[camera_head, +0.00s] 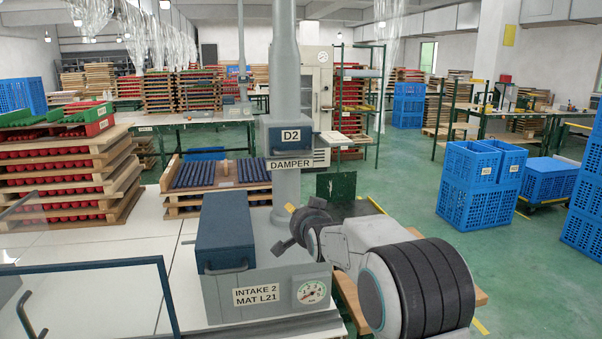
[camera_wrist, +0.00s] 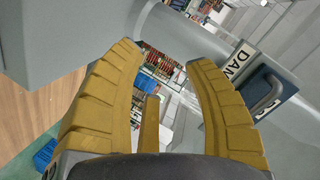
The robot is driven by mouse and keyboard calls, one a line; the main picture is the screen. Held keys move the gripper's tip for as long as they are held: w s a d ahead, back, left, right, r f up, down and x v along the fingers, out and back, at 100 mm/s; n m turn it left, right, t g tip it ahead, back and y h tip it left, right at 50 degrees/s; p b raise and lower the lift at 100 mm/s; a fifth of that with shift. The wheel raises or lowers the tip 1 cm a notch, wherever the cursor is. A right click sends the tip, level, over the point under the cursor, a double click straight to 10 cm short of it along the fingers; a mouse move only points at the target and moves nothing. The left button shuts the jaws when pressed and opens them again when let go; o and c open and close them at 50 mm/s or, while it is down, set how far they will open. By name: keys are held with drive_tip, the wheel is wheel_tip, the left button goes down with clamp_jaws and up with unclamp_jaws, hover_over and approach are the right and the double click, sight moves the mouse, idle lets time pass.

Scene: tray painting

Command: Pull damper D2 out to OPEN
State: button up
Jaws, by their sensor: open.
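Damper D2 is a blue-grey housing (camera_head: 275,142) on the grey vertical duct (camera_head: 286,60), with a D2 plate and a DAMPER sign (camera_head: 290,163) below. I cannot make out its handle in the head view. In the wrist view, a dark blue plate with a grey bar handle (camera_wrist: 270,95) lies at the right, beyond my right finger, beside a partly cut-off sign (camera_wrist: 238,62) reading "DAM". My gripper (camera_wrist: 165,57) has its yellow fingers spread, with nothing held between them. In the head view, my gripper (camera_head: 288,226) is below the damper, near the duct's foot, apart from the housing.
The grey INTAKE 2 box (camera_head: 300,273) with a blue lid (camera_head: 225,230) and a gauge (camera_head: 313,291) stands in front of the duct. A tray stack (camera_head: 210,203) is behind it. Blue crates (camera_head: 480,190) stand at right. Green floor (camera_head: 400,165) between is fairly clear.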

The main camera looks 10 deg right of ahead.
wheel_tip(320, 180, up, 8)
drive_tip(key=w+m+t, duration=0.2)
drive_tip(key=m+t, duration=0.1)
drive_tip(key=m, duration=0.1)
drive_tip(key=m+t, duration=0.3)
drive_tip(key=m, duration=0.2)
approach(289, 138)
drive_tip(key=shift+w+d+f+p, duration=0.15)
drive_tip(key=shift+w+p, duration=0.3)
drive_tip(key=shift+w, duration=0.5)
drive_tip(key=shift+w+f+p, duration=0.25)
drive_tip(key=shift+w+p, duration=0.2)
drive_tip(key=shift+w, duration=0.5)
drive_tip(key=shift+w+d+f+p, duration=0.15)
drive_tip(key=shift+w+p, duration=0.3)
drive_tip(key=shift+w, duration=0.45)
clamp_jaws()
